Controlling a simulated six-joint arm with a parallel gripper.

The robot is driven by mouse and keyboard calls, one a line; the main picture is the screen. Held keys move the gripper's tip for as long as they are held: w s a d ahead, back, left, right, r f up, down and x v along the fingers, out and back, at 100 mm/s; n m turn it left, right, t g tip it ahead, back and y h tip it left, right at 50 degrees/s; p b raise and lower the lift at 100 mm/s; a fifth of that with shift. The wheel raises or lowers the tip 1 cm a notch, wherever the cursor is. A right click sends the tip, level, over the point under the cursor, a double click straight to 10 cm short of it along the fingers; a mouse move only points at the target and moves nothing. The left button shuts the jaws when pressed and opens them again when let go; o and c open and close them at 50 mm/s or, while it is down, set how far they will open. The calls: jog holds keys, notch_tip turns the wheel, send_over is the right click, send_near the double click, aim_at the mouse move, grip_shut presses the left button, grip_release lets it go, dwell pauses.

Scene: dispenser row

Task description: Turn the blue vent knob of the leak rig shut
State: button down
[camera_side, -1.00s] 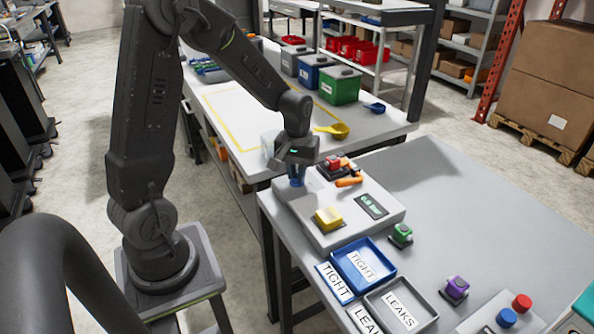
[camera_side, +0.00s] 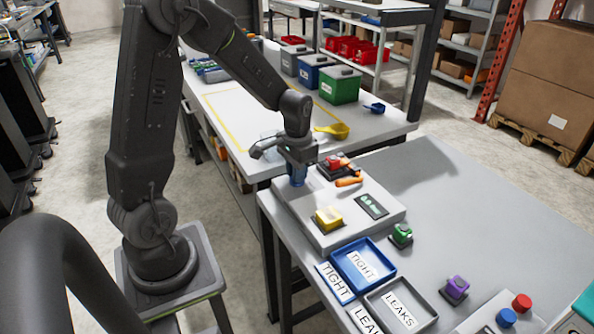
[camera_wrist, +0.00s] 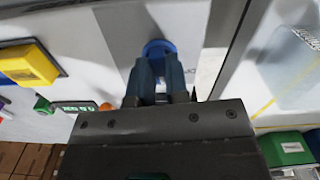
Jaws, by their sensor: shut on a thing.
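The leak rig (camera_side: 318,235) is a pale box on the near grey table. Its blue vent knob (camera_side: 296,182) is at the rig's back left, mostly hidden by my gripper (camera_side: 297,172). In the wrist view, my gripper (camera_wrist: 160,80) is shut on the blue knob (camera_wrist: 159,47), one finger on each side. The rig also carries a yellow block (camera_side: 328,218), a small display (camera_side: 372,206), a red part (camera_side: 333,162) and an orange handle (camera_side: 349,181).
A blue TIGHT tray (camera_side: 343,253) and a grey LEAKS tray (camera_side: 372,299) lie in front of the rig. Green (camera_side: 401,234) and purple (camera_side: 455,289) parts stand to the right. The table's far right is clear.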

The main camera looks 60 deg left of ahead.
jog(key=m, duration=0.5)
jog(key=shift+m, duration=2.6)
jog(key=c, duration=1.1)
grip_release()
notch_tip(320, 180, up, 14)
jog(key=shift+f, duration=0.1)
jog(key=s+d+r+n+t, duration=0.1)
jog(key=s+d+n+t, duration=0.1)
jog(key=s+d+n, duration=0.1)
jog(key=s+d+r+n+t, duration=0.1)
jog(key=s+d+n, duration=0.2)
jog(key=s+d, duration=0.3)
jog(key=s+d+r+n+t, duration=0.1)
jog(key=s+d+n+t, duration=0.1)
jog(key=s+d, duration=0.3)
jog(key=shift+d+n+t, duration=0.2)
jog(key=shift+n+t, duration=0.1)
jog(key=shift+n, duration=0.1)
